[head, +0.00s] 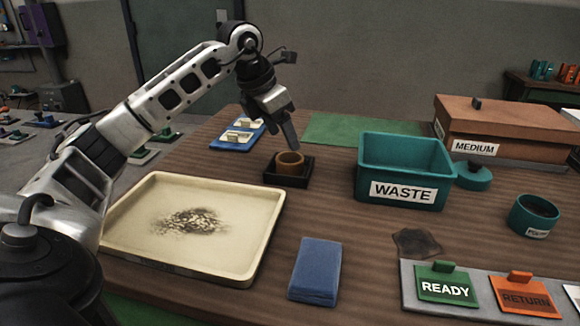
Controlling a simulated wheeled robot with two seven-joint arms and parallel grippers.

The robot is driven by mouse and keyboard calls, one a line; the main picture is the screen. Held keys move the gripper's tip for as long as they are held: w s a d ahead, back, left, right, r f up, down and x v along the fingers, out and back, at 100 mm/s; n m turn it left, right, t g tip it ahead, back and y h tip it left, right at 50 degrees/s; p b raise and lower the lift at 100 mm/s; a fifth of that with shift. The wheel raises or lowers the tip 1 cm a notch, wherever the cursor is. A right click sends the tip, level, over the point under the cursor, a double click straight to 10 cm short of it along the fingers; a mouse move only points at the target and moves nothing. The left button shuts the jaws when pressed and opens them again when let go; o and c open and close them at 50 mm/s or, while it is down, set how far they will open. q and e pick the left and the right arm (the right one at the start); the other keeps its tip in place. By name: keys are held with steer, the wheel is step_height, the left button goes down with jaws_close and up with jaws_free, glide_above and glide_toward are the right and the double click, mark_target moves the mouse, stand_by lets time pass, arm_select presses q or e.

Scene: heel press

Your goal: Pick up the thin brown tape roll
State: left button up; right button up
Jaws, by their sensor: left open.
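A small brown tape roll (290,163) sits in a shallow black tray (301,180) near the middle of the table. Its round opening faces up. My left gripper (287,135) hangs just above and slightly behind the roll, with its fingers pointing down. It is open, holds nothing and appears apart from the roll. The far finger is partly hidden behind the near one. My right gripper is not in the view.
A teal WASTE bin (403,168) stands to the right of the roll. A cream tray (255,235) with dark debris lies at the front left. A blue pad (316,270) lies in front. A blue holder (241,135) stands behind left. A MEDIUM box (500,130) is at the back right.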

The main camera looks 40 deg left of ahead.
mark_target(289, 152)
arm_select(q)
steer(key=shift+x, duration=2.95)
steer(key=shift+s, duration=0.15)
steer(key=c, duration=0.8)
